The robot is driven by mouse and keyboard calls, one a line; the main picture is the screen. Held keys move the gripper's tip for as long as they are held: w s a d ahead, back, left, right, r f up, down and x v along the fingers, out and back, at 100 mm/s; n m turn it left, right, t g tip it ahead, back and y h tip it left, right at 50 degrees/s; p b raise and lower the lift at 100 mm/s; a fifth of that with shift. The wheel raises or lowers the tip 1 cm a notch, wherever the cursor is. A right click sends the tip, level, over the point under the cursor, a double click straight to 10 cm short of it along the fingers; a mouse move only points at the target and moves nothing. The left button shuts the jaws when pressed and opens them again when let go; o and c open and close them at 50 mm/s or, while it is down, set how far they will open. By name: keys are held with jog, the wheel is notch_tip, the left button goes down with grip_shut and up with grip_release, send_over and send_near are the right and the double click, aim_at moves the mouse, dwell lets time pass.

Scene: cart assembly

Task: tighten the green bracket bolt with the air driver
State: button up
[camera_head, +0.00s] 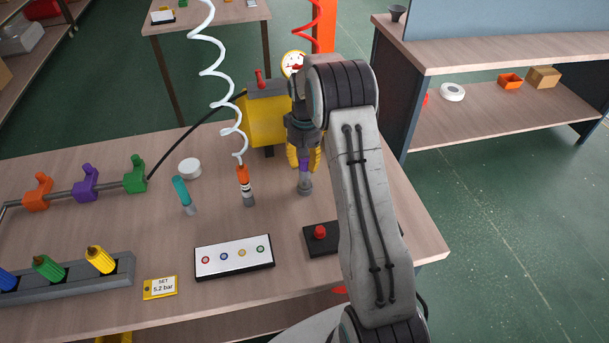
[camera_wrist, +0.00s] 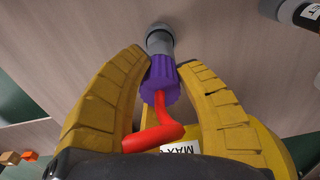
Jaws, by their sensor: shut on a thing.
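My gripper (camera_head: 303,158) has its yellow fingers closed around a purple-handled tool (camera_head: 303,166) with a grey lower end, at the right of the workbench. In the wrist view the purple grip (camera_wrist: 160,78) sits between the fingertips, its grey end pointing away; I cannot tell if it touches the bench. An orange tool with pale bands (camera_head: 244,184) stands under the white coiled hose (camera_head: 212,74). A teal tool (camera_head: 183,196) leans to its left. I cannot tell which is the air driver.
A yellow unit (camera_head: 262,121) with a red lever (camera_head: 259,79) stands close behind my gripper. A red button box (camera_head: 319,235) and a white panel with coloured dots (camera_head: 233,257) lie in front. Coloured valves (camera_head: 134,175) and a rack (camera_head: 122,272) are left.

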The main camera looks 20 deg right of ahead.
grip_shut()
jog(key=shift+r+p, duration=1.6)
jog(key=shift+r, duration=0.8)
